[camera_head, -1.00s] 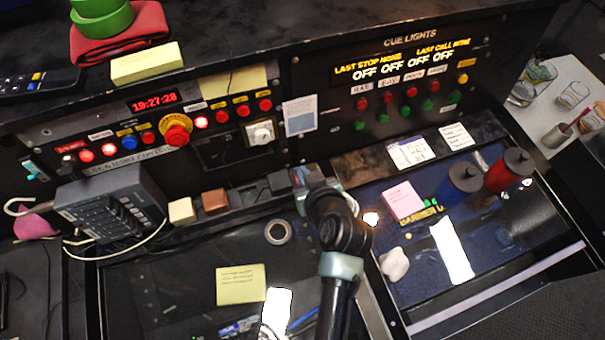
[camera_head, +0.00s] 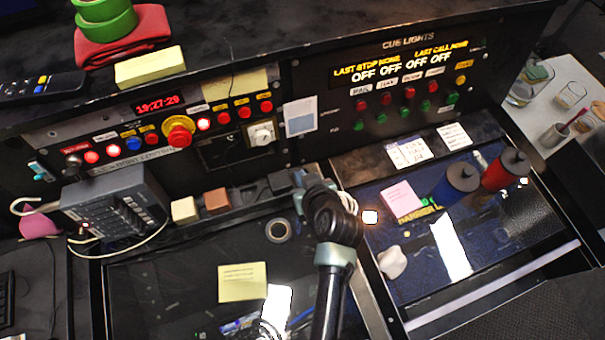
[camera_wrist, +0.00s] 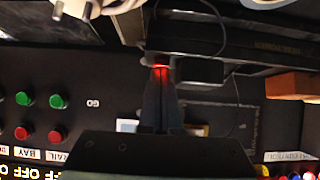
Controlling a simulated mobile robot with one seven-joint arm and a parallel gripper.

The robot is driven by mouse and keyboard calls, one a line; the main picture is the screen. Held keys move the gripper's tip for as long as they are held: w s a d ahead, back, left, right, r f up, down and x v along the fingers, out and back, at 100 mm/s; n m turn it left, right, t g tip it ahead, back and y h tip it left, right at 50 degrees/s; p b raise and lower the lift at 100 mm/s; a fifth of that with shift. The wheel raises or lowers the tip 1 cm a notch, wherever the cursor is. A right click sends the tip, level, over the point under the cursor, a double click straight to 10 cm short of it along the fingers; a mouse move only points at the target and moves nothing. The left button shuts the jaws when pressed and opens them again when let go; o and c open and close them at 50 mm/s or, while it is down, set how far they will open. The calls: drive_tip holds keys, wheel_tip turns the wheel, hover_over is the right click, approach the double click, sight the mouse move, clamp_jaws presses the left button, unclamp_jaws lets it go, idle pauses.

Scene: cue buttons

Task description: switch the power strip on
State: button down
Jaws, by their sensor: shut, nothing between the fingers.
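In the wrist view my gripper (camera_wrist: 161,78) is shut and empty, its fingertips pointing at a small red-lit part (camera_wrist: 160,67) on a dark bar (camera_wrist: 205,30), which looks like the power strip. The tips are at or very close to the red part; I cannot tell whether they touch it. White plugs (camera_wrist: 90,8) show at the top left of this view. In the head view my arm and wrist hide most of the strip, and a white cable (camera_head: 349,203) shows just right of the wrist.
A black block (camera_head: 279,181), a brown block (camera_head: 216,200) and a cream block (camera_head: 184,210) stand left of my wrist. A grey switch box (camera_head: 113,203) is further left. The cue light panel (camera_head: 410,85) rises behind. A pink note pad (camera_head: 401,195) lies right.

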drive_tip(key=shift+w+a+r, duration=0.2)
drive_tip(key=shift+w+r, duration=0.05)
drive_tip(key=shift+w, duration=0.4)
drive_tip(key=shift+r, duration=0.1)
drive_tip(key=shift+w+r+p, duration=0.1)
drive_tip(key=shift+r+p, duration=0.2)
drive_tip(key=r+p, duration=0.2)
drive_tip(key=r, duration=0.1)
drive_tip(key=r+p, duration=0.1)
drive_tip(key=shift+w+a+r, duration=0.2)
drive_tip(key=shift+w, duration=0.2)
drive_tip(key=w+r+b+v, duration=0.1)
drive_tip(key=b+v, duration=0.1)
drive_tip(key=v, duration=0.7)
drive_tip(key=shift+r, duration=0.15)
drive_tip(key=shift+a, duration=0.1)
